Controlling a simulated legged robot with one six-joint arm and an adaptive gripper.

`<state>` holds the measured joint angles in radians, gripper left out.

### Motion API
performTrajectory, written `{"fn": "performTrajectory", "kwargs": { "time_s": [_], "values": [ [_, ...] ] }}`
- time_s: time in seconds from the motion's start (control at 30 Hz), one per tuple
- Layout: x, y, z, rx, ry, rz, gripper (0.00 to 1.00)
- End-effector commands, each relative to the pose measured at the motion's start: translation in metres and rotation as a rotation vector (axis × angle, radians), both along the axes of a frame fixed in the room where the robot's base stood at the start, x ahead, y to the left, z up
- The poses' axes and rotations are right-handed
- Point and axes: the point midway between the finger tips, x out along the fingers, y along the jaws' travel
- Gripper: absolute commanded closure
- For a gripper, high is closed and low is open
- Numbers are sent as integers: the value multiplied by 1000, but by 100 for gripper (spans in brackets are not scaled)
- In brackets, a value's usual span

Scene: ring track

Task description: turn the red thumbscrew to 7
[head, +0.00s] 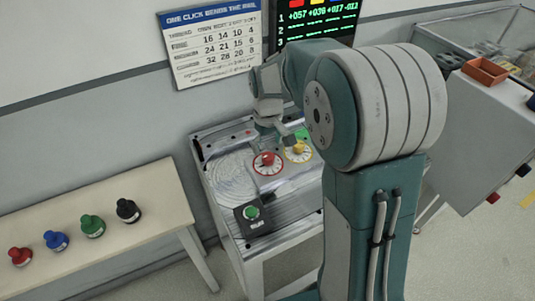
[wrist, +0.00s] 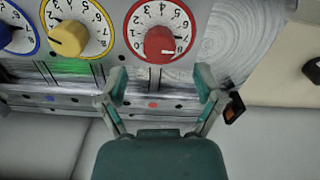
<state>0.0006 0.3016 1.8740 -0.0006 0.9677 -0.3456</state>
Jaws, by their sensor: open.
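The red thumbscrew (head: 267,159) sits on a white, red-rimmed dial on the bench panel. In the wrist view the red thumbscrew (wrist: 160,42) is just beyond my fingertips, and its dial numbers appear upside down. The number it points to is too small to read surely. My gripper (wrist: 161,84) is open and empty, its two fingers apart on either side below the dial, not touching the thumbscrew. In the head view my gripper (head: 268,124) is close behind the red thumbscrew, partly hidden by my arm.
A yellow thumbscrew (head: 299,148) is beside the red one; a blue-rimmed dial (wrist: 15,28) lies beyond it. A green button box (head: 252,214) sits at the bench front. Several coloured weights stand on the left table (head: 150,190). A chart (head: 212,42) and number display (head: 318,16) hang behind.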

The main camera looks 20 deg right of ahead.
Motion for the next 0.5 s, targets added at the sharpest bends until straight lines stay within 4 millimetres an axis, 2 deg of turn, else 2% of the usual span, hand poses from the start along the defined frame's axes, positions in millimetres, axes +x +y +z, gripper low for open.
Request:
{"fn": "performTrajectory", "kwargs": {
  "time_s": [0.03, 0.2, 0.33, 0.5],
  "values": [
    [1, 0, 13, -1, -4, 0, 16],
    [1, 0, 45, -1, -1, 0, 16],
    [1, -1, 62, 0, 0, -1, 16],
    [0, -1, 70, -1, 2, -1, 16]
  ]
}}
